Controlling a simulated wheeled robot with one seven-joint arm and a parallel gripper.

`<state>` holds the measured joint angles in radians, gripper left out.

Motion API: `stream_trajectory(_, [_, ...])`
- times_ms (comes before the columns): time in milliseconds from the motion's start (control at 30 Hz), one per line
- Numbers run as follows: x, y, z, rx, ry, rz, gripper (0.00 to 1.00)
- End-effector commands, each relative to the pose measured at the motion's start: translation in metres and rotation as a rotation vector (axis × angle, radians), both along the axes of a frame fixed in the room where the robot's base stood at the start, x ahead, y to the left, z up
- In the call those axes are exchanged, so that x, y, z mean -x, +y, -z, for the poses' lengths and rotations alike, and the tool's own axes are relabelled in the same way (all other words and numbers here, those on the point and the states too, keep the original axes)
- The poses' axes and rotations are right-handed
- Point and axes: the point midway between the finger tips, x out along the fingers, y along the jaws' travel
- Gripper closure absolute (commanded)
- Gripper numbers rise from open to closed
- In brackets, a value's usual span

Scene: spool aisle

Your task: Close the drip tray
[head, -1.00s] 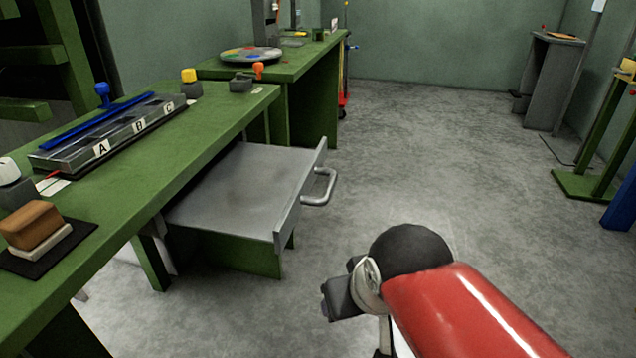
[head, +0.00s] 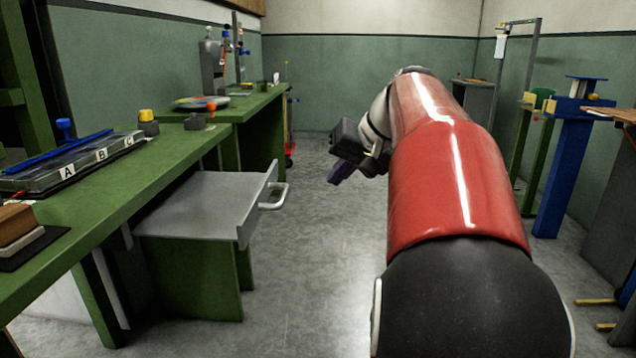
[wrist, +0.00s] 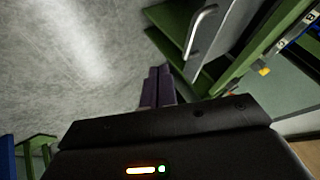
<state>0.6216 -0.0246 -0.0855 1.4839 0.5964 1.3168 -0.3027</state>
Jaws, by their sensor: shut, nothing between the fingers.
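The drip tray (head: 195,205) is a grey metal drawer pulled out from under the green bench, with a silver bar handle (head: 275,197) on its front panel. The handle also shows at the top of the wrist view (wrist: 203,28), beside the tray's front panel (wrist: 212,45). My gripper (head: 340,172) is in the air to the right of the handle and apart from it. Its purple fingers (wrist: 158,86) are together with nothing between them. The inner end of the tray is hidden under the bench top.
The green bench (head: 110,195) carries a rack lettered A, B and C (head: 85,160) and a brown block (head: 14,222). A second green bench (head: 255,110) stands behind. A blue stand (head: 558,170) is at the right. The floor (head: 310,240) beside the tray is clear.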

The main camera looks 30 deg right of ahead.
Motion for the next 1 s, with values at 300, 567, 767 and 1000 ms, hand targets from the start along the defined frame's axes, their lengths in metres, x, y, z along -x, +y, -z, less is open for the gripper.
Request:
stream_trajectory(300, [-0.041,0.014,0.055,-0.001,0.004,-0.002,1.00])
stream_trajectory(567, [-0.064,0.040,0.057,0.001,0.001,-0.003,1.00])
stream_trajectory(767, [-0.070,0.049,0.054,0.001,0.000,0.000,1.00])
stream_trajectory(1000, [-0.070,0.049,0.055,0.001,0.000,0.000,1.00])
